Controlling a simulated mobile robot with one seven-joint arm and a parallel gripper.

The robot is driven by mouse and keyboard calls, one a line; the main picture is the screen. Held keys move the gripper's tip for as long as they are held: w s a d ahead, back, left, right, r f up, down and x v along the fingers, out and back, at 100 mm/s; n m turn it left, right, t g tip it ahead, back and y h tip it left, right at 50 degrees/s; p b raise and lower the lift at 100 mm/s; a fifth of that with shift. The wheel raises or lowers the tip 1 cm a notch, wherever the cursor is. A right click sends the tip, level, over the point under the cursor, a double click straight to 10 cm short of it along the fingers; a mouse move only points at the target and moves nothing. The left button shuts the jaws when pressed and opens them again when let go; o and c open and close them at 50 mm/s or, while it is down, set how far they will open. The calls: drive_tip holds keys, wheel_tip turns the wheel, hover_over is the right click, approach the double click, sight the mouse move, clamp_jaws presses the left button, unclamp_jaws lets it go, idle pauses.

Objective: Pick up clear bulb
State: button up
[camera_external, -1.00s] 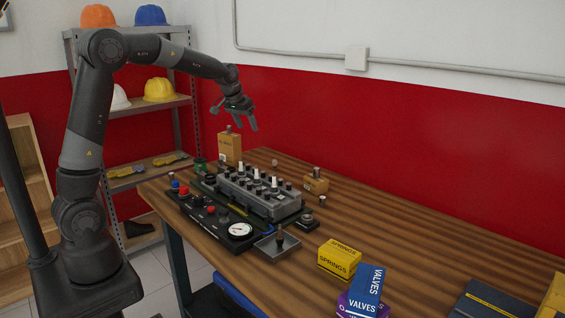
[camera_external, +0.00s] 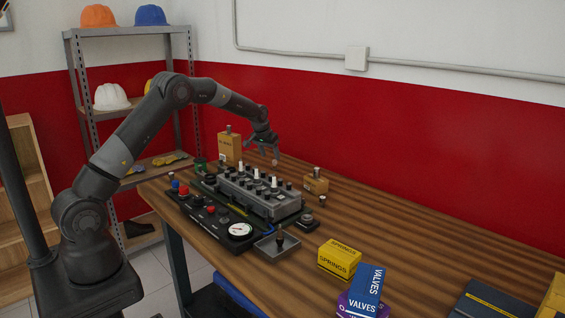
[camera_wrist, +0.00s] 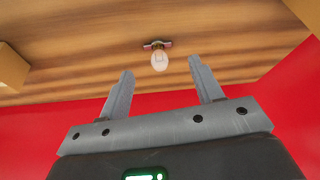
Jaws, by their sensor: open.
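The clear bulb (camera_wrist: 159,61) shows in the wrist view just beyond my open fingertips and between their lines, with a small dark and reddish holder behind it on the wooden table. In the external view the bulb (camera_external: 274,163) is a small pale spot just below my gripper (camera_external: 263,147), behind the engine block. My gripper also shows in the wrist view (camera_wrist: 160,82), with two grey fingers spread apart and nothing between them. I cannot tell the exact gap between fingertips and bulb.
The engine trainer (camera_external: 262,204) with its gauge and knobs stands in front of the bulb. A tan box (camera_external: 229,148) is left of my gripper and a smaller tan box (camera_external: 316,184) is to the right. The table's right middle (camera_external: 420,230) is clear.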

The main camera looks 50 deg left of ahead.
sight(274, 161)
drive_tip(key=shift+w+d+x, duration=0.15)
drive_tip(key=shift+x, duration=1.4)
drive_tip(key=shift+w+d+x, duration=0.1)
drive_tip(key=shift+x, duration=1.4)
drive_tip(key=shift+c, duration=0.4)
drive_tip(key=c, duration=0.8)
drive_tip(key=shift+r, duration=0.15)
drive_tip(key=shift+c, duration=0.2)
